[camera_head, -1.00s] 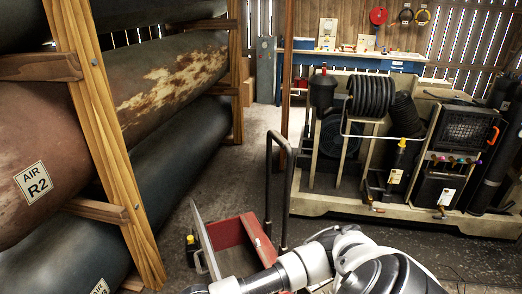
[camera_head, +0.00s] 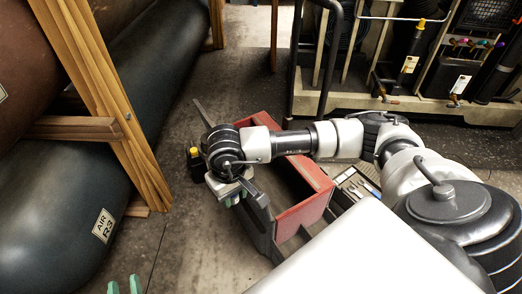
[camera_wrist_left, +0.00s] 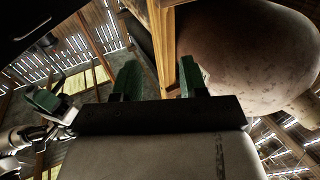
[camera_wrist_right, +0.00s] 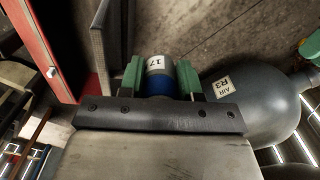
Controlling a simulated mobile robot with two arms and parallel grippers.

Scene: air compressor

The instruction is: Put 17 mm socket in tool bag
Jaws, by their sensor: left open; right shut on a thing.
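The 17 mm socket (camera_wrist_right: 158,78) shows in the right wrist view, a silver cylinder with a blue band and a white label reading 17. My right gripper (camera_wrist_right: 160,80) is shut on it, with a green finger on each side. In the head view my right gripper (camera_head: 232,200) hangs beside the grey panel of the red cart; the socket cannot be made out there. My left gripper (camera_head: 125,286) is at the bottom left edge of the head view; its green fingers are apart and empty in the left wrist view (camera_wrist_left: 158,82).
The red cart (camera_head: 308,203) stands open below my right arm, with a tray of small tools (camera_head: 352,184) at its right. A black and yellow object (camera_head: 194,163) is beside it. A wooden post (camera_head: 110,110) and dark tanks (camera_head: 60,205) are at the left.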

